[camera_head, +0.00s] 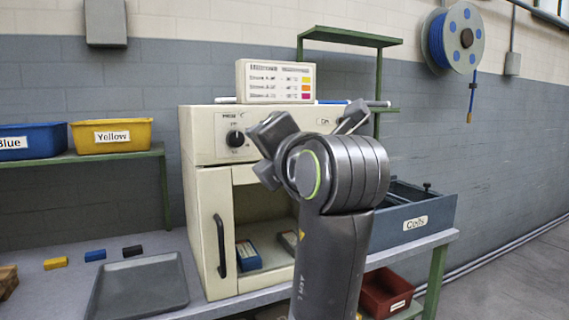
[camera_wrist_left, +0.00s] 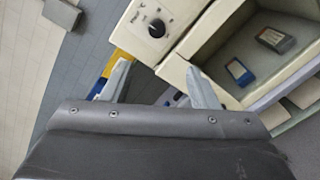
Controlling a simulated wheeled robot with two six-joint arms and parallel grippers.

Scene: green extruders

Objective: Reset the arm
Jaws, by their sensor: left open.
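My arm (camera_head: 335,230) rises from the bottom of the head view in front of the cream press cabinet (camera_head: 215,145), its elbow bent at mid-height. In the head view the arm largely hides its gripper. In the left wrist view my left gripper (camera_wrist_left: 156,68) has its two pale fingers spread apart, with nothing between them. Beyond the fingers are the cabinet with its black knob (camera_wrist_left: 156,28) and its open compartment. My right gripper is in neither view.
The cabinet door (camera_head: 208,240) stands open; a blue-and-grey block (camera_head: 248,254) lies inside. A grey tray (camera_head: 140,285) and small coloured blocks (camera_head: 95,255) lie left. Blue (camera_head: 30,140) and yellow (camera_head: 112,135) bins sit on a shelf. A "Cells" box (camera_head: 415,222) stands right.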

